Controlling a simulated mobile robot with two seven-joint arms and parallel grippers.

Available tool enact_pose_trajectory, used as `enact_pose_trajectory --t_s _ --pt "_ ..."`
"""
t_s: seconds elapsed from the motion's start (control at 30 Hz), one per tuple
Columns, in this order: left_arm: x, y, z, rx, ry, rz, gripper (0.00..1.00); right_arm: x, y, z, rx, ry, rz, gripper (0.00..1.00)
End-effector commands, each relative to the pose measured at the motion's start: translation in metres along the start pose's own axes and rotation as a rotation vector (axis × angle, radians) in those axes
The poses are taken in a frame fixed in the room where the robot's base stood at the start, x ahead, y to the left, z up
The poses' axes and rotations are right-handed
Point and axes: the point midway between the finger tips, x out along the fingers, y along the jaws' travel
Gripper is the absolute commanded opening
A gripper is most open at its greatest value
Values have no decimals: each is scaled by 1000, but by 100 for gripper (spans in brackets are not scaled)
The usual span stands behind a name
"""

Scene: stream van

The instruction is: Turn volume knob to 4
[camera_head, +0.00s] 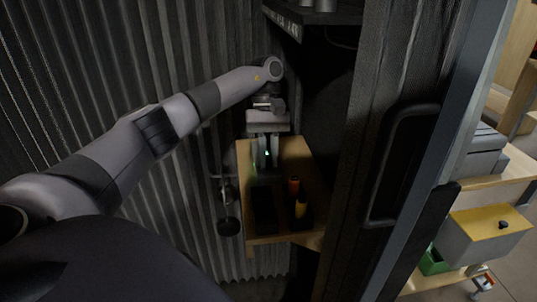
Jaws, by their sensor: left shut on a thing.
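My left arm reaches in from the left, and my left gripper (266,152) points down over the back part of a small wooden shelf (304,162). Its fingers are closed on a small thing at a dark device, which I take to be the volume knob. The knob itself and its markings are hidden by the fingers and too dark to read. A small green light shows between the fingers. My right gripper is not in view.
A dark open-topped box (264,211) and orange and yellow-topped items (300,205) stand at the shelf's front. Corrugated wall lies left. A dark upper shelf (318,14) hangs above.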

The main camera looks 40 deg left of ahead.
Motion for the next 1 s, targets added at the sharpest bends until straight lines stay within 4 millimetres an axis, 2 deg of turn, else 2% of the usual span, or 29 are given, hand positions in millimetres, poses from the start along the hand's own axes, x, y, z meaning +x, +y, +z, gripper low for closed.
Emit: enact_pose_trajectory --t_s 0.03,0.07,0.13,0.53,0.67,0.8,1.0 --pt "0 0 0 0 1 1 0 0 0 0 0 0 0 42" --pt "0 0 0 0 1 1 20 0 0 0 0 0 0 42" --pt "0 0 0 0 1 1 43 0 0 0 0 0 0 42" --pt "-6 1 0 0 2 2 43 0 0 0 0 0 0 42" --pt "-23 1 0 0 2 4 43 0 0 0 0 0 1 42" --pt "-46 1 1 -3 3 2 43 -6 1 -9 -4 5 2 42" --pt "-66 1 1 0 1 1 43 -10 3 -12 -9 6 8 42"
